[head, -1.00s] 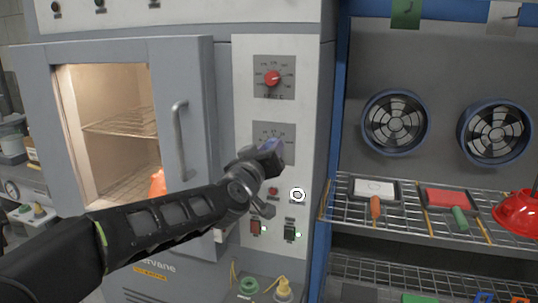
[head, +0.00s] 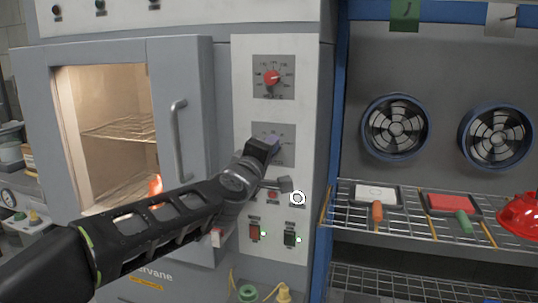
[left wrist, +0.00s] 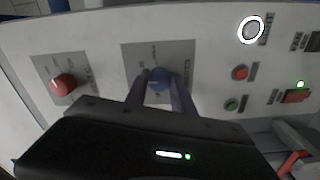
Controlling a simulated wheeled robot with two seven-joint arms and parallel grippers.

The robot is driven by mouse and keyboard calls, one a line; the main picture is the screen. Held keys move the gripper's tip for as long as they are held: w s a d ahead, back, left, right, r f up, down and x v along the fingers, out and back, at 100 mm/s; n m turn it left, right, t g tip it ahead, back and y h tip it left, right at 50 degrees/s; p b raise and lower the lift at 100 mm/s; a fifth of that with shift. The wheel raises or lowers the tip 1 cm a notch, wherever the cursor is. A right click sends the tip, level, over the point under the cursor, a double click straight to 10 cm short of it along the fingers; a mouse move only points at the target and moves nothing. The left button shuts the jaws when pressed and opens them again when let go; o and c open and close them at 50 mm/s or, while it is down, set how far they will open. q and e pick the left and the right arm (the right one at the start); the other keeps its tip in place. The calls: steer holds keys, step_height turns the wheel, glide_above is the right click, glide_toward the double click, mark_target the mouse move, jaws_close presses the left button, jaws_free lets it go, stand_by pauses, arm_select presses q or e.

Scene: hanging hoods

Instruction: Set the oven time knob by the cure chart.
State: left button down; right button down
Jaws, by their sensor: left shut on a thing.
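The oven's front panel (head: 243,64) carries a red knob (head: 272,77) on an upper scale plate, and it also shows in the left wrist view (left wrist: 63,84). A blue knob (left wrist: 159,78) sits on the lower scale plate (head: 288,134). My left gripper (head: 268,147) is at this lower plate, with its two fingers on either side of the blue knob, shut on it. The arm and fingers mostly cover the blue knob in the head view. Its exact pointer setting cannot be read. My right gripper is not in view. I see no readable cure chart.
A wire shelf (head: 400,222) with trays and tools and two fans (head: 397,125) are at right.

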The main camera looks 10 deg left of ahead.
arm_select(q)
steer(key=shift+n, duration=0.5)
steer(key=c, duration=1.1)
jaws_free()
steer(key=s, duration=0.7)
steer(key=shift+s+a, duration=0.25)
steer(key=shift+s, duration=0.15)
